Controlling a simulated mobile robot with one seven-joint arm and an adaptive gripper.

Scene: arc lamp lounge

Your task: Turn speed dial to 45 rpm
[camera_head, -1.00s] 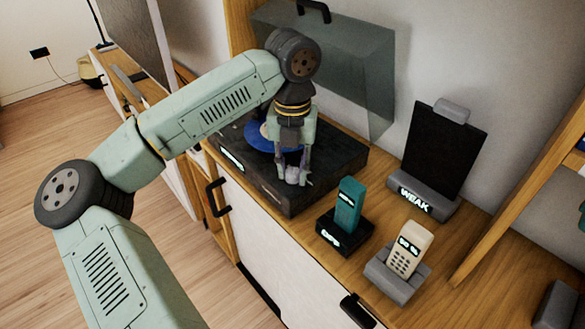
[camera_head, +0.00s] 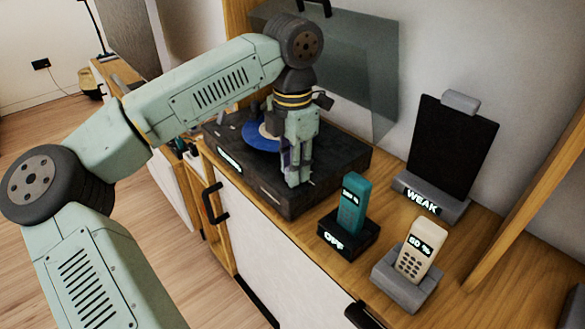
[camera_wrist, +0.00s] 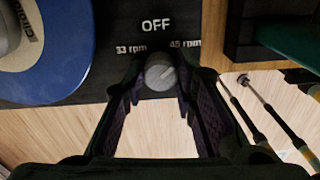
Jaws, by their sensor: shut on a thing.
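The black turntable (camera_head: 335,160) stands on the wooden sideboard, with a blue record (camera_head: 258,136) on it. In the wrist view, the grey round speed dial (camera_wrist: 160,71) sits at the deck's front edge, below the labels OFF, 33 rpm (left) and 45 rpm (right). A faint mark on the dial seems to lean to the upper right, but I cannot tell its exact setting. My gripper (camera_head: 295,180) points down at the deck's near corner. In the wrist view its fingers (camera_wrist: 163,79) are on either side of the dial, shut on it. The head view hides the dial behind the fingers.
A teal handset (camera_head: 352,204) in a dark base reading OFF and a cream handset (camera_head: 416,256) in a grey cradle stand right of the deck. A dark panel on a stand marked WEAK (camera_head: 421,200) is behind them. The raised translucent lid (camera_head: 345,70) is behind the deck.

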